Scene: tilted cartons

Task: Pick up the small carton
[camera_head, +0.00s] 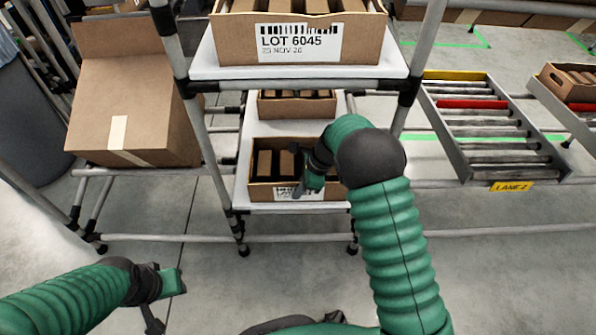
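A small open-topped brown carton (262,192) sits on the lower white shelf of the rack, holding several brown boxes. A white label on its front is partly hidden by my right gripper. Another small carton (264,108) with brown boxes stands behind it. I cannot tell which of the two the task means. My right gripper (299,187) is at the front carton's right half, over its front edge; whether it touches is unclear. Its fingers are small and dark, so their opening is not clear. My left gripper (158,312) is low at the left, away from the cartons, its fingers unclear.
A larger carton (228,42) labelled LOT 6045 sits on the upper shelf (205,68), above the small cartons. Rack posts (205,140) flank the lower shelf. A big tilted carton (150,90) stands left. A roller lane (487,120) lies right. The floor in front is clear.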

